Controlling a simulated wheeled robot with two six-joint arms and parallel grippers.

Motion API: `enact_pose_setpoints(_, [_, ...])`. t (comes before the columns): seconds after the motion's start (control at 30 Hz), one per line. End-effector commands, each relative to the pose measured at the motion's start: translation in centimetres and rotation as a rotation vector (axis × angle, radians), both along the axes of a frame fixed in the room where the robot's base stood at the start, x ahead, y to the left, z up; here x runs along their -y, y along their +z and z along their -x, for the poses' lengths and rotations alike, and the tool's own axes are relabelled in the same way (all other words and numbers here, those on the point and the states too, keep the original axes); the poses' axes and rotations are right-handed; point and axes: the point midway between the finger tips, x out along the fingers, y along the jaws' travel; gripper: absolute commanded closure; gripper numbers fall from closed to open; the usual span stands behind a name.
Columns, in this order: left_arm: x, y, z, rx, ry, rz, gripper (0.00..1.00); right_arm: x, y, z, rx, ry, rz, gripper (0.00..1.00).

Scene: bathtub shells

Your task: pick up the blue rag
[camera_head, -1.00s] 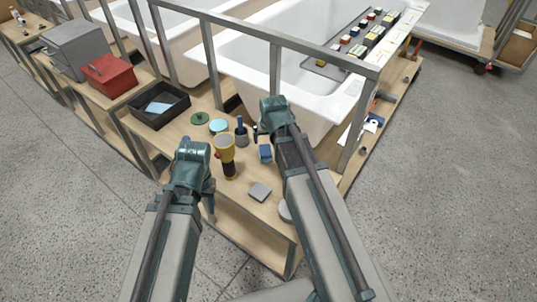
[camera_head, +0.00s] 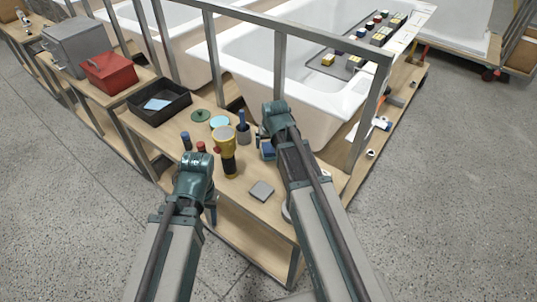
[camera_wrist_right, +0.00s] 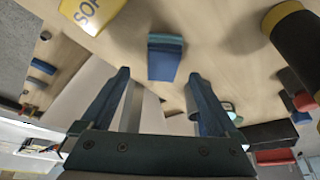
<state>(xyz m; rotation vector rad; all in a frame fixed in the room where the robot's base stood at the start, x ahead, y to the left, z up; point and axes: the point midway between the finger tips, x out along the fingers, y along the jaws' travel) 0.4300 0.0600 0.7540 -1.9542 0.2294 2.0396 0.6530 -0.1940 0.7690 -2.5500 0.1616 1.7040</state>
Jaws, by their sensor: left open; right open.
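A folded blue piece, which looks like the blue rag (camera_head: 267,150), lies on the wooden bench top, partly hidden by my right gripper in the head view. In the right wrist view the rag (camera_wrist_right: 165,57) lies just beyond the fingertips, between their lines and apart from them. My right gripper (camera_wrist_right: 158,75) is open and empty; in the head view the right gripper (camera_head: 262,141) is over the rag's edge. My left gripper (camera_head: 211,205) is open at the bench's front edge, left of the rag, with nothing seen in it.
A grey block (camera_head: 261,191) lies in front. A metal frame post (camera_head: 279,70) and a white bathtub (camera_head: 310,110) rise behind. A black tray (camera_head: 180,107) is further left.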

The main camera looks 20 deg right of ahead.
Motion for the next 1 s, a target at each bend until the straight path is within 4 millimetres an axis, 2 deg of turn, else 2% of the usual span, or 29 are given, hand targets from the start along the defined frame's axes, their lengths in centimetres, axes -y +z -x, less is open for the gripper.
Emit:
enact_pose_setpoints(0.17, [0.0,-0.8,0.0,0.000,0.000,0.000,0.50,-0.1,-0.8,-0.3,0.000,0.000,0.000,0.05])
enact_pose_setpoints(0.5, [0.0,-4.7,0.0,0.000,0.000,0.000,0.50,-0.2,-4.7,-1.9,0.000,0.000,0.000,0.05])
enact_pose_setpoints(0.8, [0.0,-4.7,0.0,0.000,0.000,0.000,0.50,-0.2,-4.7,-2.0,0.000,0.000,0.000,0.05])
enact_pose_setpoints(0.87, [0.0,-4.7,0.0,0.000,0.000,0.000,0.50,-0.2,-4.7,-2.0,0.000,0.000,0.000,0.14])
enact_pose_setpoints(1.0, [0.0,-4.7,0.0,0.000,0.000,0.000,0.50,-0.2,-4.7,-2.0,0.000,0.000,0.000,0.39])
